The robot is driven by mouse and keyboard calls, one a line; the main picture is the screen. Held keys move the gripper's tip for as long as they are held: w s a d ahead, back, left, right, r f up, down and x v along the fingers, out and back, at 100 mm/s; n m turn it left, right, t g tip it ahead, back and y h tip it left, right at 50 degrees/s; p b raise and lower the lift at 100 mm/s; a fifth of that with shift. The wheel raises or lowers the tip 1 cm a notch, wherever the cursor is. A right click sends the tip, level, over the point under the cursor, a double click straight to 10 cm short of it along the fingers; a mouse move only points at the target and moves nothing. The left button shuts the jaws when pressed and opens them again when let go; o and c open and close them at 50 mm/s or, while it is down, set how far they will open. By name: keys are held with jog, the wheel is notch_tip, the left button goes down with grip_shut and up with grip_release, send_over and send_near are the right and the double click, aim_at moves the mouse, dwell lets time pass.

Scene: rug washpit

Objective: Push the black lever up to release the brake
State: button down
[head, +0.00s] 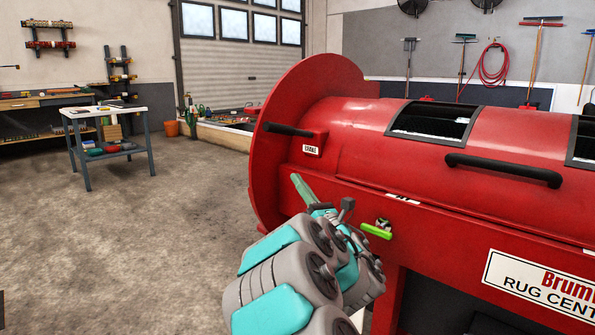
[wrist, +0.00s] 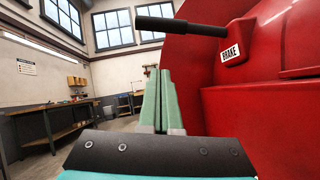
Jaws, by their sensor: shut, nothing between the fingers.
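The black brake lever (head: 288,130) sticks out to the left from a red block on the left end of the red rug centrifuge (head: 350,140). A white BRAKE label (head: 311,150) sits just below its base. In the wrist view the lever (wrist: 180,26) crosses the top of the picture, roughly level, beside the BRAKE label (wrist: 231,53). My gripper (head: 296,178) is shut and empty, its green fingers pointing up, below the lever in the head view. In the wrist view the fingers (wrist: 162,72) end below the lever, with a visible gap.
The large red end flange (head: 268,150) stands close to the gripper. A small work table (head: 104,110) stands at the left. The floor between is open.

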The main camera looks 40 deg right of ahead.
aim_at(280, 133)
jog(key=s+r+x, duration=0.1)
jog(key=r+x, duration=0.1)
jog(key=x, duration=0.9)
jog(key=shift+d+r+p, duration=0.2)
jog(key=shift+d+p, duration=0.1)
jog(key=shift+d, duration=0.1)
jog(key=shift+s+r, duration=0.1)
jog(key=shift+s, duration=0.05)
jog(key=shift+r+m+h, duration=0.75)
jog(key=shift+m+h, duration=0.05)
jog(key=shift+m, duration=0.1)
jog(key=d+r+m+g+h+p, duration=0.5)
jog(key=d+r+m+p, duration=0.4)
jog(key=r+m, duration=0.4)
jog(key=shift+w+d+g, duration=0.3)
jog(key=shift+w+g, duration=0.05)
jog(key=shift+g, duration=0.25)
jog(key=shift+p, duration=0.3)
